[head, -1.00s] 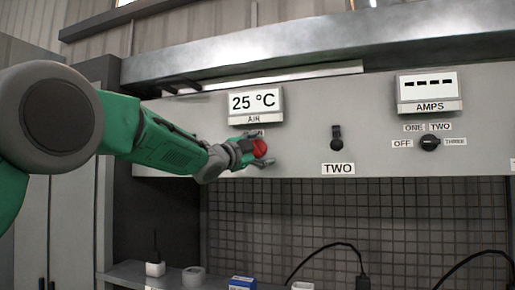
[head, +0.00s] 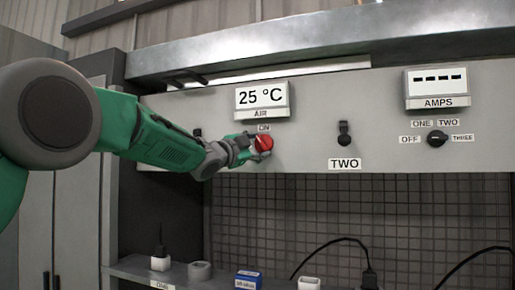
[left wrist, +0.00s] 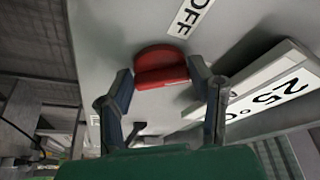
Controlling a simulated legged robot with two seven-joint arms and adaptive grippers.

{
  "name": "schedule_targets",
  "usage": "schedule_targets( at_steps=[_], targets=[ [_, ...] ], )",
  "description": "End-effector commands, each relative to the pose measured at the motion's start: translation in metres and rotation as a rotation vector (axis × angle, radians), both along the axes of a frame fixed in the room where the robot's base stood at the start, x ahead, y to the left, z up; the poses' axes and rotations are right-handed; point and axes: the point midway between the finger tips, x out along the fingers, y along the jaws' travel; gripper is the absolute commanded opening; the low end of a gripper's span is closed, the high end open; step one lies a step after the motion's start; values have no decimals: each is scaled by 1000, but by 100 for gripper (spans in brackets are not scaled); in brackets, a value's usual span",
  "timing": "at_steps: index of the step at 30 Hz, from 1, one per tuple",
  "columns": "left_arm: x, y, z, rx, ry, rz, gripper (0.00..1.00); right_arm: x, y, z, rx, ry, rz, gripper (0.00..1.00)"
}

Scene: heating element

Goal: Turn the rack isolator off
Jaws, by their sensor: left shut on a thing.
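The rack isolator is a red rotary knob (head: 264,142) on the grey panel, below the AIR display. An ON label (head: 264,128) sits just above it in the head view. In the left wrist view the red knob (left wrist: 161,68) has a raised grip bar, and an OFF label (left wrist: 188,16) lies beside it. My left gripper (head: 257,148) is at the knob. In the left wrist view its two fingers (left wrist: 160,74) stand on either side of the bar, shut on it. The exact finger contact is small in view. My right gripper is not in view.
The AIR display (head: 262,97) reads 25 °C just above the knob. A black switch marked TWO (head: 344,134) and a black rotary selector (head: 438,139) under the AMPS display (head: 437,86) are to the right. A shelf (head: 190,278) with small items lies below.

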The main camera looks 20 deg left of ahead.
Motion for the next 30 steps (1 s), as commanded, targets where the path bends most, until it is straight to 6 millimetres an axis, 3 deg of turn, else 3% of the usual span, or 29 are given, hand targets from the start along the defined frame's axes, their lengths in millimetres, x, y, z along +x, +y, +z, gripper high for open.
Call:
schedule_targets(
  at_steps=[8,21,30],
  targets=[
    [-1,-4,1,-151,-4,-4,19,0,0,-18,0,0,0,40],
    [-3,-6,3,-556,3,-7,19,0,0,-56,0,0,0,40],
    [-4,-6,6,-797,10,-8,19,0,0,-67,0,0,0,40]
  ],
)
